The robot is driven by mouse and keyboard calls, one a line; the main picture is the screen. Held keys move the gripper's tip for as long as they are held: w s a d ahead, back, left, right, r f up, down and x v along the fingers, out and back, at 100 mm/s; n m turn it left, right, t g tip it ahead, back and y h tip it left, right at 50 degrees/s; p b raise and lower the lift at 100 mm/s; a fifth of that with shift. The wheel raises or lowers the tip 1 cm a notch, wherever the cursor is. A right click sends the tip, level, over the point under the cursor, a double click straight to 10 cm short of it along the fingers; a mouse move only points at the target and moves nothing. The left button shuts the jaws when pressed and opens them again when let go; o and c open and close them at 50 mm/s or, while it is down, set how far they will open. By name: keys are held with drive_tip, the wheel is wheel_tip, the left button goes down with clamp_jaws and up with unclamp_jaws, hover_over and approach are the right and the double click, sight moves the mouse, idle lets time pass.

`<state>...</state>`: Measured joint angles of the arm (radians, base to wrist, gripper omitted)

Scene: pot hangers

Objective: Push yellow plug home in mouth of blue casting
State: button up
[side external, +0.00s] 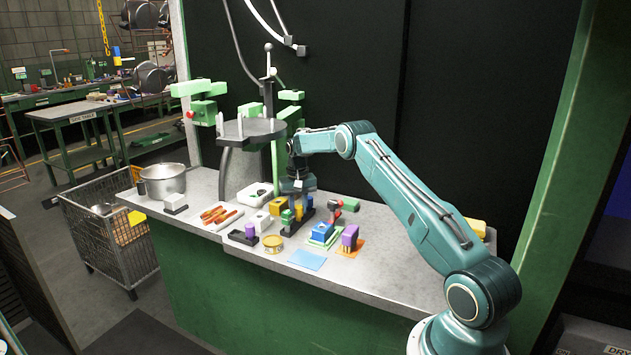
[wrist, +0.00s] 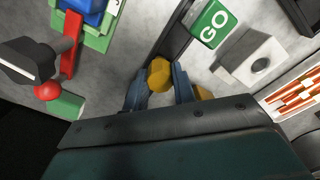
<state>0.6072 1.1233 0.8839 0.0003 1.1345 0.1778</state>
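The yellow plug (wrist: 159,75) shows in the wrist view between the two blue fingers of my gripper (wrist: 160,90). I cannot tell whether the fingers press on it or only stand around it. In the side view my gripper (side external: 299,205) is low over the black rack (side external: 288,230), pointing down, and its fingertips are small and partly hidden. The blue casting (side external: 322,230) sits on a green plate to the right of the rack, apart from my gripper. Part of the casting (wrist: 90,8) shows at the wrist view's top left; its mouth is not clear.
A green GO block (wrist: 209,28) stands close by. A yellow block (side external: 277,206), purple block (side external: 350,236), red-headed tool (side external: 336,208), yellow tin (side external: 273,244) and white block (side external: 260,221) surround the rack. A blue sheet (side external: 307,260) lies in front.

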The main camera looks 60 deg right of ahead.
sight(298, 207)
clamp_jaws()
drive_tip(key=shift+r, duration=1.05)
idle(1.0)
drive_tip(key=shift+r, duration=0.7)
drive_tip(key=shift+r, duration=0.7)
drive_tip(key=shift+r, duration=0.7)
drive_tip(key=shift+r, duration=0.35)
drive_tip(key=shift+s, duration=0.1)
